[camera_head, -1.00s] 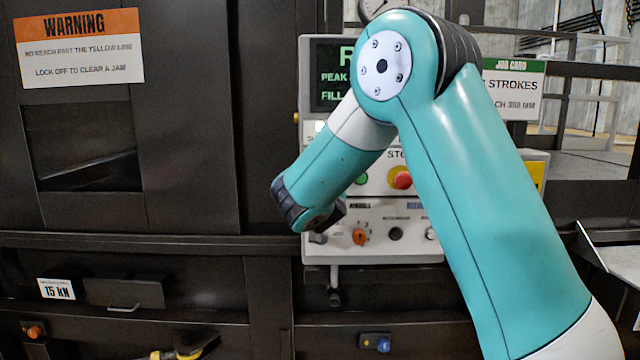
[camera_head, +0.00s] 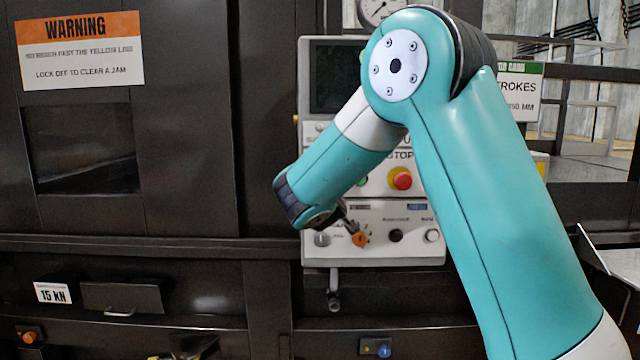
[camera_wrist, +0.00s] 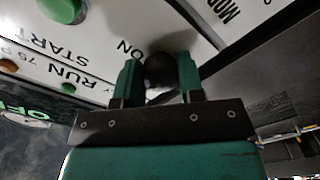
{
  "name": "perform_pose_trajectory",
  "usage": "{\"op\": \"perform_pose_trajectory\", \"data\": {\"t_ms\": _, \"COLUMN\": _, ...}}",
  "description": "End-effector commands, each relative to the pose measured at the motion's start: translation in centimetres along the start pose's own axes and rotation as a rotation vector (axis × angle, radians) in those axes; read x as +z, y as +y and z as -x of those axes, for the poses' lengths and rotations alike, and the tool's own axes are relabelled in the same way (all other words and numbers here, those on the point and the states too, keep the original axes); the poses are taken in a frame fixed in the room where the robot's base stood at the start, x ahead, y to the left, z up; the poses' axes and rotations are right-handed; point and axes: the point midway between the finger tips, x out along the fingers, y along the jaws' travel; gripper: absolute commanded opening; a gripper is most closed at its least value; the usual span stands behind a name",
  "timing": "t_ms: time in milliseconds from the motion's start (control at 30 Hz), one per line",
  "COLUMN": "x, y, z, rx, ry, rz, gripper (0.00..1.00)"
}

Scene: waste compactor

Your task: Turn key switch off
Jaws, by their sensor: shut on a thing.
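In the wrist view the key switch (camera_wrist: 160,72) is a dark round shape with a pale part below it, on a light control panel. An "ON" label lies just left of it. The green fingers of my gripper (camera_wrist: 158,66) stand on both sides of it and are shut on it. In the head view my own arm covers the key switch and the fingertips at the left part of the control panel (camera_head: 412,252). The panel's screen (camera_head: 332,92) is dark in the head view. The wrist view shows part of green lettering (camera_wrist: 22,109) on the screen.
A green button (camera_wrist: 65,8) is near the fingers. A dark machine wall with a warning sign (camera_head: 80,50) stands at left.

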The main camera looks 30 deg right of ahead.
Motion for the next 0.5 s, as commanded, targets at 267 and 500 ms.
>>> {"op": "perform_pose_trajectory", "data": {"t_ms": 267, "x": -0.3, "y": 0.06, "z": 0.0, "rx": 0.001, "ry": 0.007, "rz": 0.133, "gripper": 0.12}}
{"op": "perform_pose_trajectory", "data": {"t_ms": 500, "x": -0.32, "y": 0.05, "z": 0.01, "rx": 0.001, "ry": 0.008, "rz": 0.181, "gripper": 0.12}}
